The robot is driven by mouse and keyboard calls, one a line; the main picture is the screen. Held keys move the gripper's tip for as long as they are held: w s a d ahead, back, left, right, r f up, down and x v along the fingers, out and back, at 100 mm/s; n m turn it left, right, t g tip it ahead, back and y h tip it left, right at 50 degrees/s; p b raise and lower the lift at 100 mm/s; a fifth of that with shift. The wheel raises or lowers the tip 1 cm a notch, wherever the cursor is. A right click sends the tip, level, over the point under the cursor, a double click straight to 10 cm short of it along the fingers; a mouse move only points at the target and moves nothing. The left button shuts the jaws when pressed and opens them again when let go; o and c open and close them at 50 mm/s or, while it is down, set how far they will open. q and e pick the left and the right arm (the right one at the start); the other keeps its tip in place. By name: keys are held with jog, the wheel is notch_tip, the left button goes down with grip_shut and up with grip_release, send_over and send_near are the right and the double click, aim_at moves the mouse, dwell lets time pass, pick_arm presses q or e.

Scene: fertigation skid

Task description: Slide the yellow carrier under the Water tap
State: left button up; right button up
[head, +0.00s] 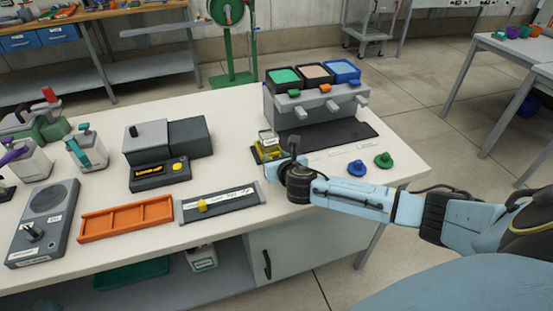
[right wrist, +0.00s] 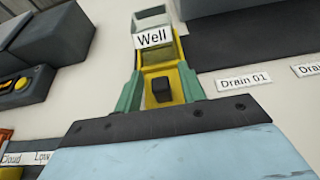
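The yellow carrier (head: 262,154) stands on the white table at the left end of the dispenser's dark mat (head: 335,132). It bears a clear vessel (head: 268,137) labelled "Well". In the right wrist view the carrier (right wrist: 158,54) sits between the green fingers of my right gripper (right wrist: 161,92), which press close on both sides. A black block shows between them. The grey dispenser (head: 290,112) has several spouts, under a green, a beige and a blue bin. I cannot read which tap is Water. My left gripper is not in view.
Small labels, one reading "Drain 01" (right wrist: 243,80), lie along the mat's front. A slider panel (head: 222,204), an orange tray (head: 127,219) and a display unit (head: 160,177) are to the left.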

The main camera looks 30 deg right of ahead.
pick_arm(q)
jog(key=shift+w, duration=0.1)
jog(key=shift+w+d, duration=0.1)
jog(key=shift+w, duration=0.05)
pick_arm(e)
grip_shut()
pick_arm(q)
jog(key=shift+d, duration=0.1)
pick_arm(e)
jog(key=shift+d, duration=0.1)
